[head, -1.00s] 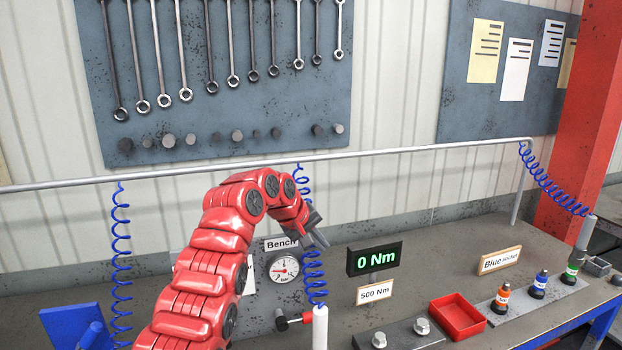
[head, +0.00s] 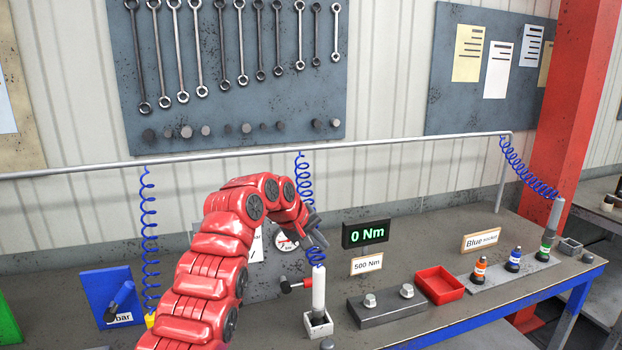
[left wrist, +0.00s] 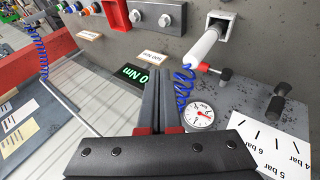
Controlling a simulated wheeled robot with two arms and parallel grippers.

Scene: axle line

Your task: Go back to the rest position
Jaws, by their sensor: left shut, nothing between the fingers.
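My left arm is red and rises over the bench in the head view. My left gripper (head: 313,228) is at its end, above the bench beside a blue coiled hose. In the left wrist view its dark fingers (left wrist: 157,100) are together with nothing between them. A white cylindrical tool (head: 318,290) hangs on that hose, upright, its lower end at a small white holder (head: 319,325); it also shows in the left wrist view (left wrist: 205,45). My right gripper is not in view.
The bench (head: 420,262) carries a 0 Nm display (head: 366,233), a red tray (head: 440,284), a grey block with two bolts (head: 388,306) and colored sockets (head: 513,260). A pressure gauge (left wrist: 200,115) is close to my left gripper. An air pipe (head: 400,145) runs behind.

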